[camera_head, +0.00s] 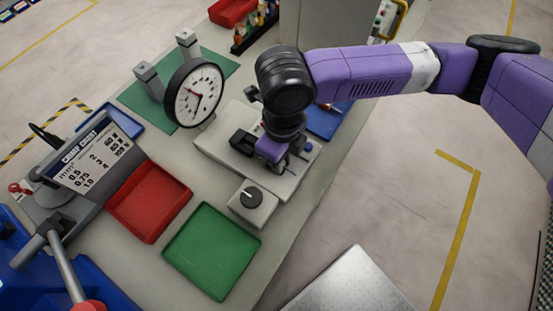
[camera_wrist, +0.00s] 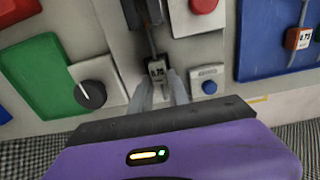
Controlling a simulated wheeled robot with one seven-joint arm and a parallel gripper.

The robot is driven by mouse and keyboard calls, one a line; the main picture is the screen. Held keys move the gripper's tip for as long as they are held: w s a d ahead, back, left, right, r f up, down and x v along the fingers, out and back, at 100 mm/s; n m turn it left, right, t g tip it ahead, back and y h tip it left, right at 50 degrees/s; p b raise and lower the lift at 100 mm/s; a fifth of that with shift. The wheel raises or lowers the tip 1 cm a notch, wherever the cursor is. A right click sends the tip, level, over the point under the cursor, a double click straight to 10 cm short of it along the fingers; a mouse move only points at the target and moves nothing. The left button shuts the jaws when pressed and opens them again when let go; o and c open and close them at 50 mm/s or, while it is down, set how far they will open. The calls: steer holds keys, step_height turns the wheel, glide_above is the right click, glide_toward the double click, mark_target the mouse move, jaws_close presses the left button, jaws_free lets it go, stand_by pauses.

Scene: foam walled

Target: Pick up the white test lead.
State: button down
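A small lead with a white tag marked 0.75 (camera_wrist: 157,70) shows in the wrist view, with a dark cable running up from it to a black block (camera_wrist: 140,12). I take it to be the white test lead. My gripper (camera_wrist: 161,88) points down over it, its two grey fingers apart, one on each side of the tag's lower end. I cannot tell whether they touch it. In the head view my gripper (camera_head: 277,160) is low over the grey fixture (camera_head: 222,150) on the bench, and hides the lead.
A knob box (camera_head: 252,203) and green tray (camera_head: 212,250) are near the gripper; a red tray (camera_head: 150,202) is left. A blue tray (camera_wrist: 268,45) holds a red-tagged lead (camera_wrist: 299,38). A dial gauge (camera_head: 194,92) stands behind.

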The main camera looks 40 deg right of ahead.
stand_by(0.3)
step_height(320, 180, up, 20)
stand_by(0.5)
